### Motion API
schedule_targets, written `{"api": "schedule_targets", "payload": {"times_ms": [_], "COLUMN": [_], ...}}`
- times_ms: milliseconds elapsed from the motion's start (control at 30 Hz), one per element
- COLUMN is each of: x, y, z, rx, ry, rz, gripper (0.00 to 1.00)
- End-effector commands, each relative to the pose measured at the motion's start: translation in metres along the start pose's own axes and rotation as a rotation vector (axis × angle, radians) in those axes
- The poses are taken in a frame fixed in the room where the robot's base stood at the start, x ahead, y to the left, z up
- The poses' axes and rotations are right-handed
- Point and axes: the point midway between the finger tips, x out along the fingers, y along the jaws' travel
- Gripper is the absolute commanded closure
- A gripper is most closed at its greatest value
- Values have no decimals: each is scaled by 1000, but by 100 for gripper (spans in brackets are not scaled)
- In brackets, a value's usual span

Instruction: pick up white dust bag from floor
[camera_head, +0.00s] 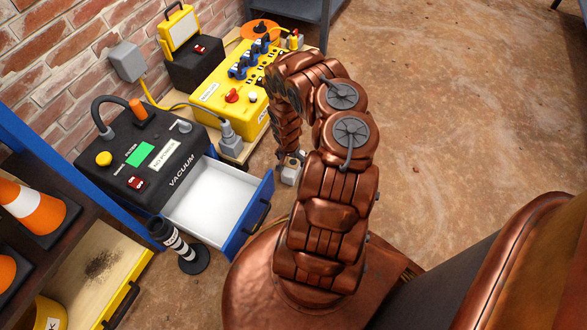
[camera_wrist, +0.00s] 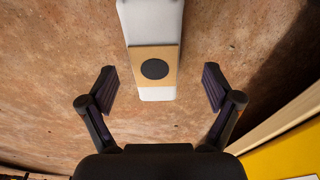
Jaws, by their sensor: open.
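The white dust bag (camera_wrist: 155,22) lies on the floor in the wrist view. It has a tan collar plate (camera_wrist: 138,66) with a black round opening at its near end. In the head view, a small white part of the bag (camera_head: 290,175) shows beside my arm; the rest is hidden. My gripper (camera_wrist: 160,72) is open and empty. Its two fingers are on either side of the collar, with clear gaps, and I cannot tell its exact height above the bag.
A black vacuum (camera_head: 135,160) stands left with its white-lined, empty drawer (camera_head: 212,200) pulled out. A striped black post (camera_head: 178,243) stands near it. A yellow power box (camera_head: 232,95) sits on a wooden base by the wall. Open floor (camera_head: 455,110) lies to the right.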

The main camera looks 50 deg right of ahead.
Motion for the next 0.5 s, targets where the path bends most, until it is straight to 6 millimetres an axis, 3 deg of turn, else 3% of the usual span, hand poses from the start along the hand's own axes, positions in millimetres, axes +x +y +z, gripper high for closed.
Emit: {"api": "schedule_targets", "payload": {"times_ms": [500], "x": [49], "y": [6], "z": [-2], "rx": [2], "ry": [2], "rz": [-3], "gripper": [10]}}
